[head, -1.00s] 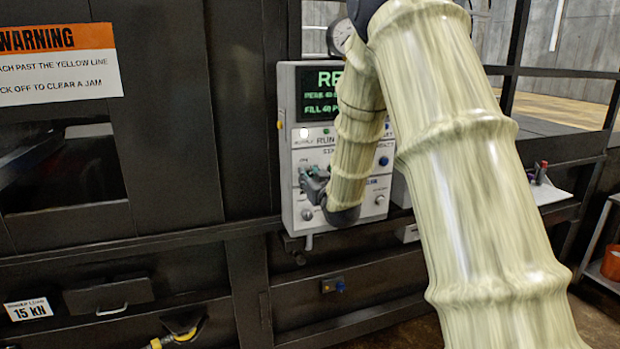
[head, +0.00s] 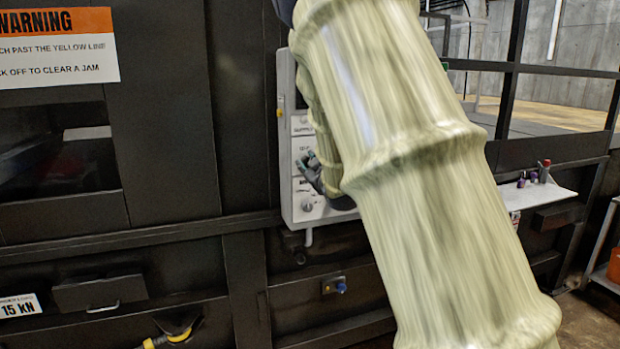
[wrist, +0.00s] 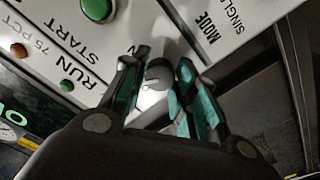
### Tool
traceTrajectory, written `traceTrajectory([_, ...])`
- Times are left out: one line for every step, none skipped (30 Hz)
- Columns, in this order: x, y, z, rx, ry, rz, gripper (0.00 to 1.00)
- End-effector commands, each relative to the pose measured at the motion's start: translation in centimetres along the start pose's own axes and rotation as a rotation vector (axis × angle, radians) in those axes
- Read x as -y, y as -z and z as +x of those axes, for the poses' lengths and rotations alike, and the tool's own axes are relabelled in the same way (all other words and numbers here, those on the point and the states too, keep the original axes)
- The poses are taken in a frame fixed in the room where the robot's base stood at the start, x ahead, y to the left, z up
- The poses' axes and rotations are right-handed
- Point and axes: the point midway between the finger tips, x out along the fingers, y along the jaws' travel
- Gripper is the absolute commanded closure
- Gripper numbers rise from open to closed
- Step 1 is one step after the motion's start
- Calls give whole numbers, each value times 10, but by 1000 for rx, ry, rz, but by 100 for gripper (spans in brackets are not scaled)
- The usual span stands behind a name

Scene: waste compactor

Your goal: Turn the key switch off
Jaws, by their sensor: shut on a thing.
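The control panel (head: 287,140) is a light grey box on the dark machine, mostly hidden behind my arm in the head view. My gripper (head: 312,170) is at the panel's lower left part. In the wrist view my gripper (wrist: 160,92) has its teal-padded fingers on both sides of a small grey round piece, seemingly the key switch (wrist: 157,72), and is shut on it. Its own label and its turned position are hidden by the fingers. The green START button (wrist: 97,8) and the MODE lettering (wrist: 207,28) are close by.
A round knob (head: 307,201) sits just below my gripper on the panel. A dark rail (head: 140,235) runs below the panel. A small shelf (head: 540,195) with little items is at the right. A warning sign (head: 60,48) is at upper left.

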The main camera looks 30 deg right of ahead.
Motion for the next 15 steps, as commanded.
traceTrajectory([4,-6,0,0,1,-45,95])
traceTrajectory([4,-6,0,0,0,-73,95])
traceTrajectory([4,-6,0,0,0,-109,95])
traceTrajectory([4,-6,0,1,0,-135,95])
traceTrajectory([4,-6,0,1,0,-161,95])
traceTrajectory([4,-6,0,2,1,-195,95])
traceTrajectory([3,-6,0,2,1,-220,95])
traceTrajectory([3,-6,0,2,1,-242,95])
traceTrajectory([3,-5,0,1,1,-272,95])
traceTrajectory([3,-5,0,1,0,-294,95])
traceTrajectory([2,-5,0,1,0,-313,95])
traceTrajectory([2,-4,0,1,0,-339,95])
traceTrajectory([2,-4,0,1,1,-357,95])
traceTrajectory([2,-4,0,1,1,-373,95])
traceTrajectory([2,-4,0,1,1,-394,95])
